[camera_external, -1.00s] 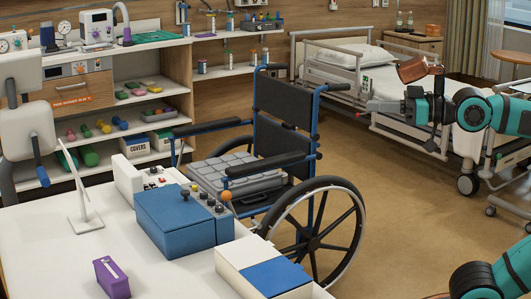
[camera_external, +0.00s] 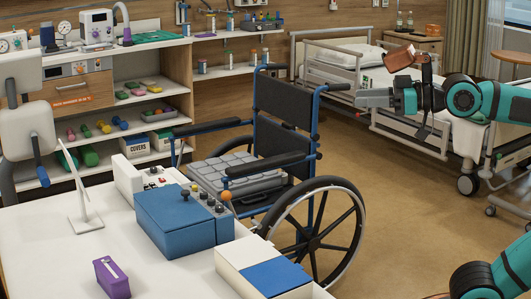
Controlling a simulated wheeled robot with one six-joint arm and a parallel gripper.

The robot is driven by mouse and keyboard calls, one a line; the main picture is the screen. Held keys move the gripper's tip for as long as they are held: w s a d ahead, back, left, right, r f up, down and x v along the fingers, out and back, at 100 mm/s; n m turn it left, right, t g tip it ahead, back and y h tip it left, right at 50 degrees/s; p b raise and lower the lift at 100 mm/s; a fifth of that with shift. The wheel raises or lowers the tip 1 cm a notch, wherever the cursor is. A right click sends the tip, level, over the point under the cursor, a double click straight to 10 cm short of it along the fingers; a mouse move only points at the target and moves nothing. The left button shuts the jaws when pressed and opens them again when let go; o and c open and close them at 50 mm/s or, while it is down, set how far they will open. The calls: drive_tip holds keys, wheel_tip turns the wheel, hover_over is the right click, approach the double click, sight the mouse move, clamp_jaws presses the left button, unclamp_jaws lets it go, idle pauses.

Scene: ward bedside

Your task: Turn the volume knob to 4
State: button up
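A blue control box (camera_external: 176,226) stands on the white table at the lower left. A row of small dark knobs (camera_external: 210,203) runs along its right side, and a larger dark knob (camera_external: 185,195) stands on its top. Which knob is the volume knob, and its setting, cannot be read at this size. My gripper (camera_external: 366,98) is in the air at the upper right, pointing left, in front of the bed and well away from the box. No object shows at its fingertips. Whether its fingers are apart is too small to tell.
A wheelchair (camera_external: 285,120) stands on the floor between my gripper and the shelves. On the table are a white-and-blue box (camera_external: 262,272), a purple box (camera_external: 112,278) and an orange-topped post (camera_external: 226,196). A bed (camera_external: 345,75) lies behind my arm.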

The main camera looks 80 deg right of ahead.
drive_tip(key=w+d+r+n+g, duration=0.1)
drive_tip(key=w+r+g, duration=0.15)
drive_tip(key=w, duration=0.55)
drive_tip(key=w+d+r+n+g, duration=0.1)
drive_tip(key=w+d+r+n, duration=0.15)
drive_tip(key=w, duration=0.45)
drive_tip(key=n+g+y, duration=0.4)
drive_tip(key=n+g, duration=0.6)
drive_tip(key=g, duration=0.1)
hover_over(154, 170)
drive_tip(key=s+d, duration=0.2)
drive_tip(key=d, duration=0.6)
wheel_tip(154, 170, down, 14)
drive_tip(key=shift+m, duration=0.25)
drive_tip(key=x, duration=1.1)
drive_tip(key=s+x, duration=0.1)
drive_tip(key=x, duration=0.5)
drive_tip(key=shift+w+a, duration=0.1)
drive_tip(key=shift+a, duration=0.3)
clamp_jaws()
